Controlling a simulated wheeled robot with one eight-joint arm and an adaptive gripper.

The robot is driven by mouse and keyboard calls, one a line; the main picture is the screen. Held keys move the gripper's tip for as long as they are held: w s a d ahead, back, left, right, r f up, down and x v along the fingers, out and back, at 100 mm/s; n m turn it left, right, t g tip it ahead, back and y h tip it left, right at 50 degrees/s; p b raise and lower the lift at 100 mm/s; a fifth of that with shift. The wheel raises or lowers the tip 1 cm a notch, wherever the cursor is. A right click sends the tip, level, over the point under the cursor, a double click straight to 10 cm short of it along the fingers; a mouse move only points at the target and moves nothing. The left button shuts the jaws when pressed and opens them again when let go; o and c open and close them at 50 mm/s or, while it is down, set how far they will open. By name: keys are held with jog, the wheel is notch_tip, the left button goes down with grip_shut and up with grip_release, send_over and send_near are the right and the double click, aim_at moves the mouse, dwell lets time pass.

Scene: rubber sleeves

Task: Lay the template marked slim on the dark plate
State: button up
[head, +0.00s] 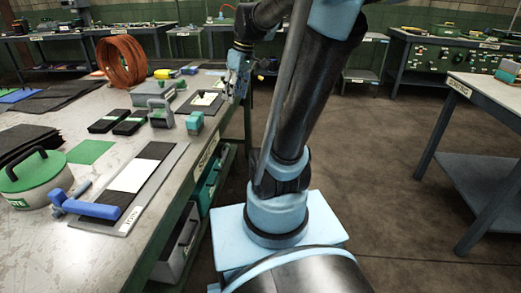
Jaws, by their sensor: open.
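My gripper (236,92) hangs over the right edge of the long workbench (58,223), beside the far board; it is small here, open, and I see nothing held in it. Two flat dark pieces with green labels, the left one (108,121) and the right one (132,122), lie side by side mid-bench; their lettering is too small to read. No marking "slim" is legible anywhere. A grey board (157,194) near the front carries dark surfaces and a white sheet (132,175). A smaller far board holds another white sheet (205,99). I cannot tell which is the dark plate.
A blue-handled tool (95,209) lies across the near board. A green-lidded round tin (35,178), a grey handled block (160,113), a teal block (195,123) and a copper-brown coil (121,61) stand on the bench. Floor to the right is clear up to another table (490,95).

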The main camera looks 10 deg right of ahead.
jog(key=s+d+f+m+h, duration=0.1)
jog(key=s+d+f+m, duration=0.1)
jog(key=s+f+m, duration=0.2)
jog(key=s+d+f+m+h, duration=0.1)
jog(key=s+d+f+m, duration=0.2)
jog(key=s+f, duration=0.8)
jog(key=shift+s+d+m+t, duration=0.2)
jog(key=shift+s+m+t, duration=0.3)
jog(key=shift+s, duration=0.4)
